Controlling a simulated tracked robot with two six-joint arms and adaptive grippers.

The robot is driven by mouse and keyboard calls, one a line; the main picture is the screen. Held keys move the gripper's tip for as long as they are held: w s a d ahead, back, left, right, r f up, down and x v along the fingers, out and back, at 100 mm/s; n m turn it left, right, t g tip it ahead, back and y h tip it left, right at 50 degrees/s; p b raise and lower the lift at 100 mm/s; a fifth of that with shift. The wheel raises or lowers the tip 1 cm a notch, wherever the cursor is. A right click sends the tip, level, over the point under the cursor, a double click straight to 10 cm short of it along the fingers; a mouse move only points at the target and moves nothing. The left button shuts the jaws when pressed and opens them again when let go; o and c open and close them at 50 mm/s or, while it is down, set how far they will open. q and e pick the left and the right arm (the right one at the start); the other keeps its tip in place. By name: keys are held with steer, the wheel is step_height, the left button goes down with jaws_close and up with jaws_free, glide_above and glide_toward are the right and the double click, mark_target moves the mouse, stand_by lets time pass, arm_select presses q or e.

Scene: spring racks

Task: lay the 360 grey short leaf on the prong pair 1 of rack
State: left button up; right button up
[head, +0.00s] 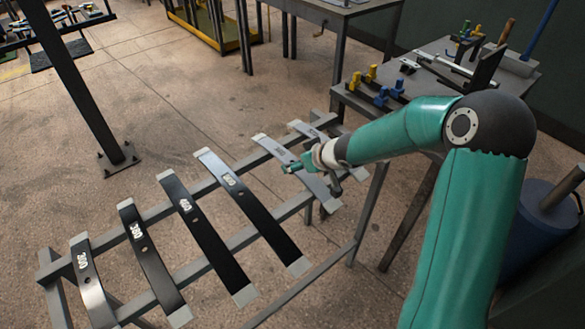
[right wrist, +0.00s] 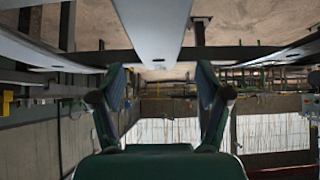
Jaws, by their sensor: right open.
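The rack (head: 240,240) is a grey frame of two rails, with several leaves lying across it. My right gripper (head: 298,166) reaches in from the right at a grey leaf (head: 275,149) near the rack's right end. In the right wrist view my right gripper (right wrist: 160,85) is open, and a grey leaf (right wrist: 157,25) runs above and between its fingertips; I cannot tell if they touch. The gripper hides part of that leaf, and I cannot read its number. Which prongs form pair 1 is not clear. My left gripper is not in view.
Another grey leaf (head: 308,130) lies farther right. Dark leaves (head: 250,205) and a grey leaf marked 300 (head: 88,280) lie to the left. A workbench with tools (head: 440,68) stands behind right, a dark post (head: 80,85) at left.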

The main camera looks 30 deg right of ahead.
mark_target(292, 161)
steer(key=b+x, duration=0.2)
steer(key=x, duration=0.3)
jaws_close()
steer(key=shift+d+r, duration=0.1)
steer(key=shift+r, duration=0.05)
stand_by(0.4)
